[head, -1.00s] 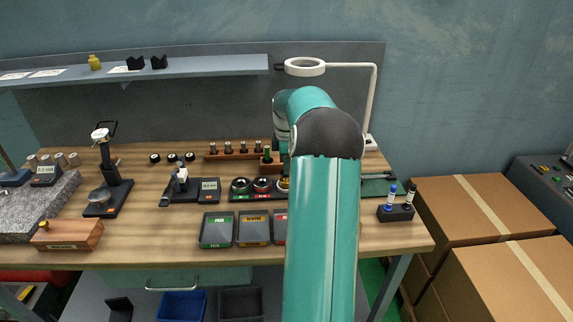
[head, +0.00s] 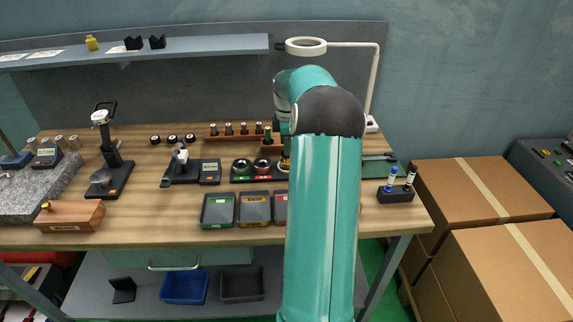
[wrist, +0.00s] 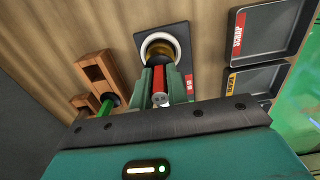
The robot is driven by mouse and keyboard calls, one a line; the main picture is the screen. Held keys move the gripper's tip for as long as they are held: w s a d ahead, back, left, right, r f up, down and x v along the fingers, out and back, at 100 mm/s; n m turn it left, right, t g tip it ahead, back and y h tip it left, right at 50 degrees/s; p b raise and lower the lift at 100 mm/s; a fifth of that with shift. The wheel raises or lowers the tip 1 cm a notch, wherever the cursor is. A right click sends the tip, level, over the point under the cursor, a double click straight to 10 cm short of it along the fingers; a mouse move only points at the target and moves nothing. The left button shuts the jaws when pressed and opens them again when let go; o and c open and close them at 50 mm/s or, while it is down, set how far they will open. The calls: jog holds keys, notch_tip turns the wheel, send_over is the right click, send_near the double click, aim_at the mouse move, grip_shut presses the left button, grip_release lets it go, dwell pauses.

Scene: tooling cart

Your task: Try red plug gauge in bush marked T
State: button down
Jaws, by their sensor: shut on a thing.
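My gripper (wrist: 160,88) is shut on a red plug gauge (wrist: 159,76), which shows between its fingers in the wrist view with a pale metal end. Just beyond the fingertips is a brass-coloured bush (wrist: 161,47) with a white rim, set in a dark plate (wrist: 176,34). The gauge lines up roughly with this bush, but I cannot tell whether its far end is inside. I cannot read a T on the bush. In the head view my arm hides the gripper and the gauge.
A green-handled plug (wrist: 105,105) stands in a wooden holder (wrist: 97,70) left of the gripper. A scrap tray (wrist: 268,28) and a rework tray (wrist: 250,82) lie to the right.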

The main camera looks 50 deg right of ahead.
jog(key=shift+r, duration=0.6)
dwell(0.4)
jog(key=shift+s+f, duration=0.1)
jog(key=shift+f, duration=0.75)
dwell(2.8)
jog(key=shift+r, duration=0.8)
jog(key=shift+f, duration=0.55)
dwell(2.0)
